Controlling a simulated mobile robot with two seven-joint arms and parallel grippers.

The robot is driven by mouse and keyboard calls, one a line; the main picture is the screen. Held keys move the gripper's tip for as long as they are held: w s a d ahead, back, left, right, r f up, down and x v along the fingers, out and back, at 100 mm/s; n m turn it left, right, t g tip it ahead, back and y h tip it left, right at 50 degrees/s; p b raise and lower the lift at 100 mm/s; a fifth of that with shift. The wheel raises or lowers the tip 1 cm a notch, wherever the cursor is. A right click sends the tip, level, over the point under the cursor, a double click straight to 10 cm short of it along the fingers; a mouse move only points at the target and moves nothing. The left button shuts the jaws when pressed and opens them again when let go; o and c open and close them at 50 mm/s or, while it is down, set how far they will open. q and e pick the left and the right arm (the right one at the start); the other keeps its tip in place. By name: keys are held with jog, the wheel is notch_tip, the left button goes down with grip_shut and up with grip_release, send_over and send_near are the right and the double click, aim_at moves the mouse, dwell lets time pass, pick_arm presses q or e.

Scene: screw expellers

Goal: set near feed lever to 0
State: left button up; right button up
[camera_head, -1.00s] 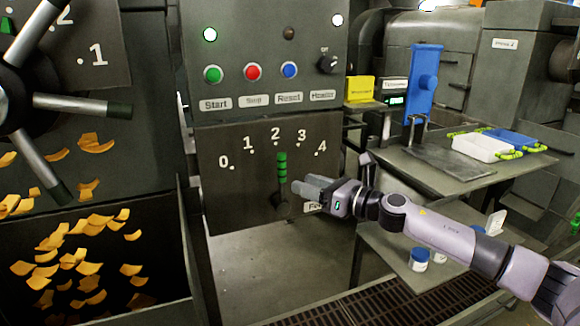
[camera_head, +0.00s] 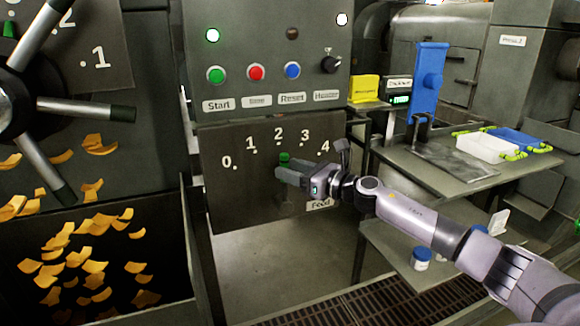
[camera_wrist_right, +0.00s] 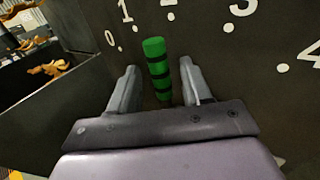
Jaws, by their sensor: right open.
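The near feed lever has a green grip with dark bands; its top (camera_head: 284,158) shows above my right gripper in the head view, pointing up toward the 2 on the dial plate (camera_head: 230,200). My right gripper (camera_head: 284,172) is at the lever's grip, and the fingers hide most of it. In the right wrist view the green grip (camera_wrist_right: 157,68) stands between the two open fingers (camera_wrist_right: 157,88), with a gap visible on each side. The lever's lower end is mostly hidden by the gripper. My left gripper is not in view.
Above the plate is a panel with Start (camera_head: 216,75), red and blue buttons and a black knob (camera_head: 330,64). At left are a large spoked handwheel (camera_head: 15,100) and a bin of orange flakes (camera_head: 80,262). A side table (camera_head: 440,175) with a white tray (camera_head: 487,146) stands at right.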

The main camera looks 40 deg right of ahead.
jog(key=shift+w+a, duration=0.15)
jog(key=shift+w, duration=0.25)
grip_shut()
